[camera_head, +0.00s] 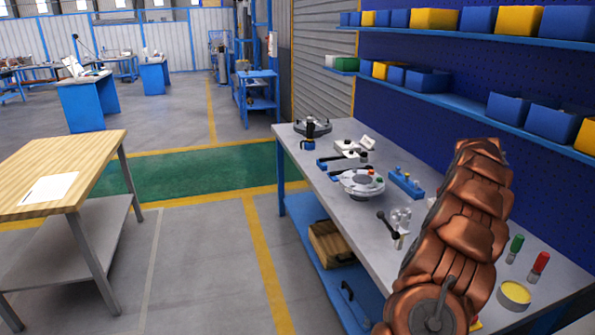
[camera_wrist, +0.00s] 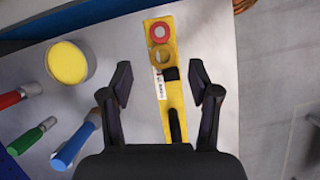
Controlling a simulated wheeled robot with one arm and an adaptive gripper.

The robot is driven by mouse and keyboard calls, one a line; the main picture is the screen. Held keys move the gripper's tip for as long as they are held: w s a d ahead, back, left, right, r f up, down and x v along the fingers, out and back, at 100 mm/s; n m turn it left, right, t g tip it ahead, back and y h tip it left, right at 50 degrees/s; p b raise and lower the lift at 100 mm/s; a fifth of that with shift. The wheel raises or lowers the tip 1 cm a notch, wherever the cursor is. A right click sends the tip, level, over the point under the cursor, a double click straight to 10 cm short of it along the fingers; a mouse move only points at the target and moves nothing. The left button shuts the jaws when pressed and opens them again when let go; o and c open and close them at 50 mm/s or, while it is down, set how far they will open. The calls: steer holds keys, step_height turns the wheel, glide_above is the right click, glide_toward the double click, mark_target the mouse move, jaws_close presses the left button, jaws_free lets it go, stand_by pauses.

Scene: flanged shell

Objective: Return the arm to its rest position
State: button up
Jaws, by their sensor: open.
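In the wrist view my gripper (camera_wrist: 160,82) is open, its two black fingers spread apart with nothing held between them. A yellow strip-shaped item (camera_wrist: 176,98) with a red ring, a yellow ring and a white label lies on the grey workbench (camera_wrist: 222,60) beneath the fingers. The height of the fingers above it is hard to tell. In the head view my copper-coloured segmented arm rises at the right over the bench and hides part of its top. My gripper does not show in the head view.
A white round flanged part (camera_head: 361,183), a blue holder (camera_head: 405,184) and other fixtures stand on the bench. A yellow-topped tub (camera_wrist: 69,63) and coloured-handled tools lie left in the wrist view. Blue shelves (camera_head: 450,99) with bins hang behind. A wooden table (camera_head: 85,160) stands left; floor between is clear.

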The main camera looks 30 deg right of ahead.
steer(key=shift+w, duration=0.1)
steer(key=w+a+r+n+t+h, duration=0.1)
steer(key=w+a+r, duration=0.2)
steer(key=w+a, duration=0.35)
steer(key=w+a+r+n, duration=0.2)
steer(key=w+a+r, duration=0.15)
steer(key=a, duration=0.65)
steer(key=a+r+n, duration=0.1)
steer(key=a+r, duration=0.2)
steer(key=a, duration=1.1)
steer(key=s+a+n+t, duration=0.1)
steer(key=s+a, duration=0.3)
steer(key=a, duration=0.3)
steer(key=s+a, duration=0.3)
steer(key=a, duration=0.4)
steer(key=s+a+f, duration=0.3)
steer(key=s+a, duration=0.3)
steer(key=s, duration=0.5)
steer(key=shift+a+f+h, duration=0.3)
steer(key=shift+f+h, duration=0.1)
